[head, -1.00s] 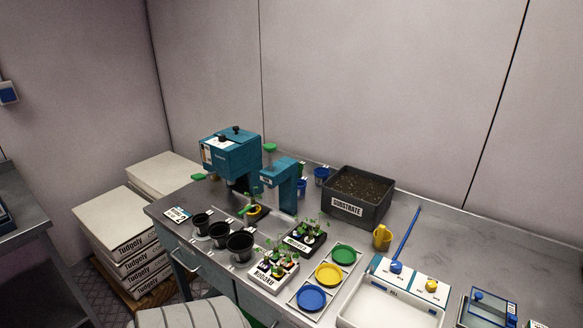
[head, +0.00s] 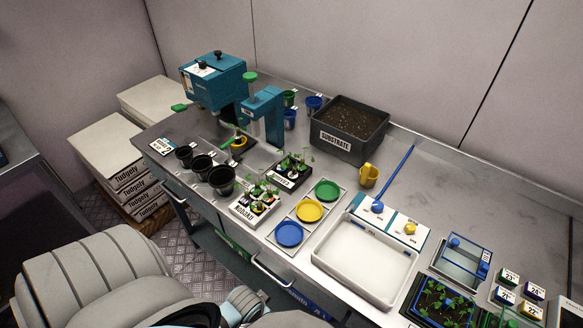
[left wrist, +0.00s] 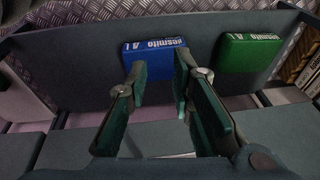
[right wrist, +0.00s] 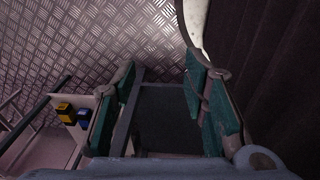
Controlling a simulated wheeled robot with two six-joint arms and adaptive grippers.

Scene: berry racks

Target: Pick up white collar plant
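A white tray (head: 241,211) holds several small green seedlings (head: 259,195) with small collars in the head view. A black tray (head: 276,181) just behind it holds more seedlings (head: 293,161). The collar colours are too small to tell for sure. Another seedling (head: 238,139) stands in a yellow ring under the teal machine. My left gripper (left wrist: 160,78) is open and empty in the left wrist view, with only low shelving and boxes behind it. My right gripper (right wrist: 163,78) is open and empty above the metal floor. Both grippers are away from the plants.
Several black pots (head: 222,180) stand left of the trays. Blue (head: 289,234), yellow (head: 309,211) and green (head: 327,191) dishes lie to their right. A substrate bin (head: 346,145), a yellow cup (head: 368,176) and a white basin (head: 352,268) stand further right.

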